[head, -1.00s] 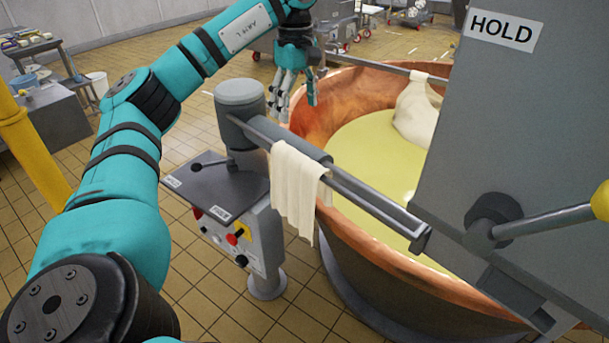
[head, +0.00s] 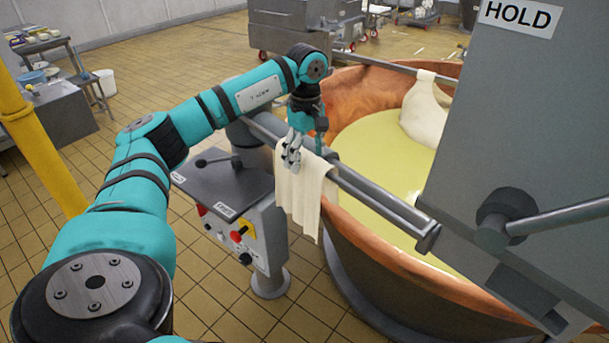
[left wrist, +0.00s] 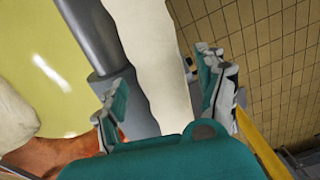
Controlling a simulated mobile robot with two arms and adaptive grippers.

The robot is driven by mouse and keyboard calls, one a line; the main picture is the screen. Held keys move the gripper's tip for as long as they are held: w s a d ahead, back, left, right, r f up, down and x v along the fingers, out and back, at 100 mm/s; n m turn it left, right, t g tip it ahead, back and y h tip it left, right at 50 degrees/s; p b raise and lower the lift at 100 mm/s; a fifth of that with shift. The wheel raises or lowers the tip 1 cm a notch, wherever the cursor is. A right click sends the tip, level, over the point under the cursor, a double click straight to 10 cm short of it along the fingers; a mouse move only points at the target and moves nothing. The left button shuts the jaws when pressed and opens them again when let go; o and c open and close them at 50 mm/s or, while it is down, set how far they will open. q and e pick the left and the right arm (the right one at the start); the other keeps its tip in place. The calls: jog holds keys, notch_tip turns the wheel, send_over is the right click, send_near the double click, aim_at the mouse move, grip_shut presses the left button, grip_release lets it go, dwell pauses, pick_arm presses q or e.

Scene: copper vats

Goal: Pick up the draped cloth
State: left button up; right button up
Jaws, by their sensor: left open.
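The draped cloth (head: 303,198) is cream-coloured and hangs over the grey rail beside the copper vat in the head view. It also shows in the left wrist view (left wrist: 155,65), running between the two fingers. My left gripper (head: 306,153) points down at the top of the cloth, close above the rail. In the left wrist view my left gripper (left wrist: 165,92) is open, with one finger on each side of the cloth. The fingers look apart from the cloth there. The head view does not show clearly whether they touch it. My right gripper is not in view.
The copper vat (head: 350,238) holds pale yellow liquid. A second cream cloth bundle (head: 425,112) hangs at its far side. A grey panel marked HOLD (head: 500,110) with a lever stands at the right. A control box (head: 258,235) stands left of the cloth.

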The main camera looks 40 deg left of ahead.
pick_arm(q)
jog(key=shift+s+f, duration=0.1)
grip_shut()
dwell(0.5)
